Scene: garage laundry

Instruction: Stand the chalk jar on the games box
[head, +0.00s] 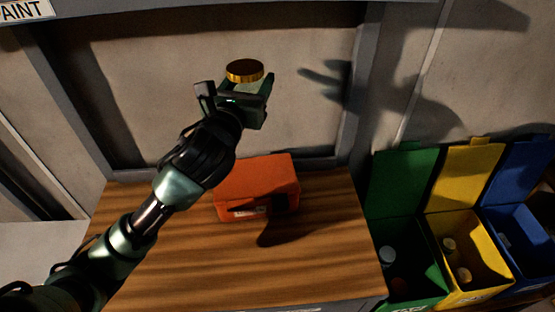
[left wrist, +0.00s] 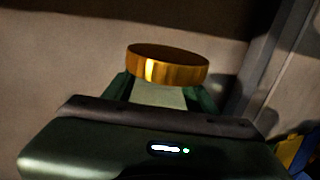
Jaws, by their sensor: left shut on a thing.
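The chalk jar shows a round gold lid (head: 244,71) above my left gripper (head: 240,88) in the head view. In the left wrist view the gold lid (left wrist: 167,64) sits on a pale jar body (left wrist: 158,95) between the two green fingers. My left gripper is shut on the jar and holds it upright, well above the table. The fingers hide most of the jar body. The orange-red games box (head: 270,178) lies on the wooden table below and slightly right of the gripper. My right gripper is not in view.
The striped wooden table (head: 190,270) is clear around the box. A wall with a grey frame (head: 355,95) stands behind it. Green (head: 405,180), yellow (head: 465,180) and blue (head: 530,165) open bins stand to the right, with small items inside some.

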